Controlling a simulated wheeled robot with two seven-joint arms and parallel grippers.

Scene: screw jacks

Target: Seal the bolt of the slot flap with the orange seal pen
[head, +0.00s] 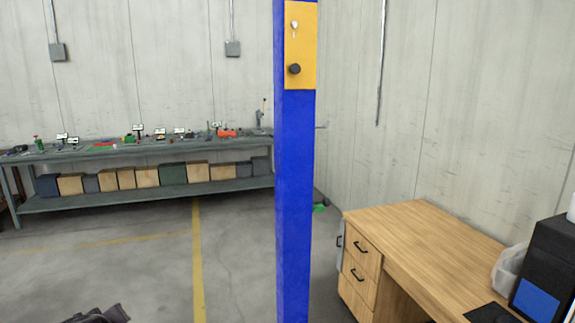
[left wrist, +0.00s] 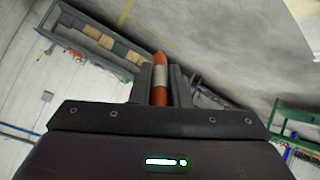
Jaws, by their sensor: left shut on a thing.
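My left gripper (left wrist: 160,87) is shut on the orange seal pen (left wrist: 159,62), which shows an orange tip and a pale band between the dark fingers in the left wrist view. In the head view, part of my left gripper (head: 98,314) shows at the bottom left edge; the pen does not show there. A blue post (head: 294,180) stands upright in the middle of the head view. It bears a yellow plate (head: 300,45) with a small light-coloured piece and a dark round knob (head: 294,69). I cannot tell whether this plate is the slot flap. My right gripper is not in view.
A long grey workbench (head: 150,148) with small items on top and several boxes on its lower shelf stands at the back left. A wooden desk (head: 440,240) with drawers and a black device (head: 545,265) stands at the right. The floor left of the post is clear.

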